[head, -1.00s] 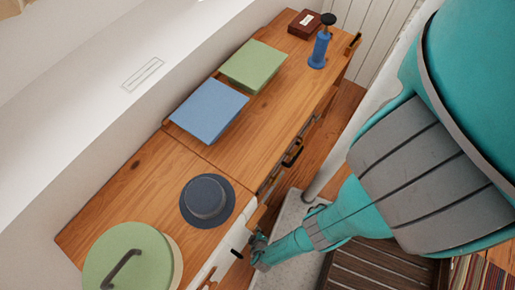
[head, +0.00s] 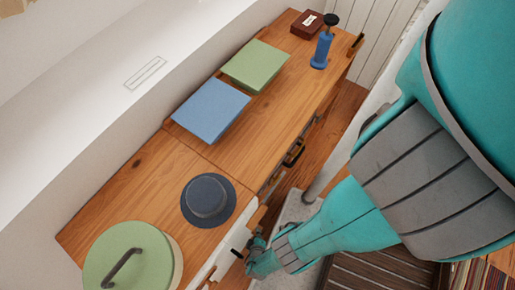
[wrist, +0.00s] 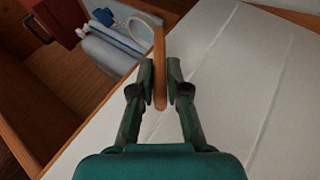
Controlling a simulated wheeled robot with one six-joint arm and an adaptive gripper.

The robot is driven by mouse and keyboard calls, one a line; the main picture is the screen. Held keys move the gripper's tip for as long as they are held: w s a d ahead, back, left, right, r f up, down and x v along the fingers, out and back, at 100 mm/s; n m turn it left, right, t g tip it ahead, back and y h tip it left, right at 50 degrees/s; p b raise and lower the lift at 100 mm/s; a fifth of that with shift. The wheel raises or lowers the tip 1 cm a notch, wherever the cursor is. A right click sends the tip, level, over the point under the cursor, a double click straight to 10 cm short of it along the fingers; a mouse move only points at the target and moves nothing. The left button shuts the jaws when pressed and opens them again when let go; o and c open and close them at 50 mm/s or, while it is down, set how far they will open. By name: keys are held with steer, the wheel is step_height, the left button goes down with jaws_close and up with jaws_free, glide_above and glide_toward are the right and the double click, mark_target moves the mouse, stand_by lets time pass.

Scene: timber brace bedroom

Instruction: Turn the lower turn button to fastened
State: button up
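A narrow wooden turn button (wrist: 159,62) stands lengthwise between my fingertips in the wrist view, against a white panel (wrist: 225,75). My gripper (wrist: 161,80) has its fingers drawn close together, one on each side of the wood, with little or no gap visible. In the head view my gripper (head: 254,246) is low at the front of the wooden cabinet, beside its white front. The turn button cannot be made out clearly there behind my fingers. The frames do not show clearly whether this is the lower one.
An open wooden compartment (wrist: 45,110) with a red box (wrist: 57,20) and grey-blue items lies left in the wrist view. The cabinet top (head: 150,190) holds a dark hat (head: 208,200), a green lidded pot (head: 128,262) and several other things. Black handles (head: 294,154) stick out in front.

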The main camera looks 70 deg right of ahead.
steer(key=o, duration=0.3)
steer(key=shift+a, duration=0.1)
steer(key=shift+o, duration=0.2)
steer(key=shift+r, duration=0.2)
steer(key=shift+r, duration=4.8)
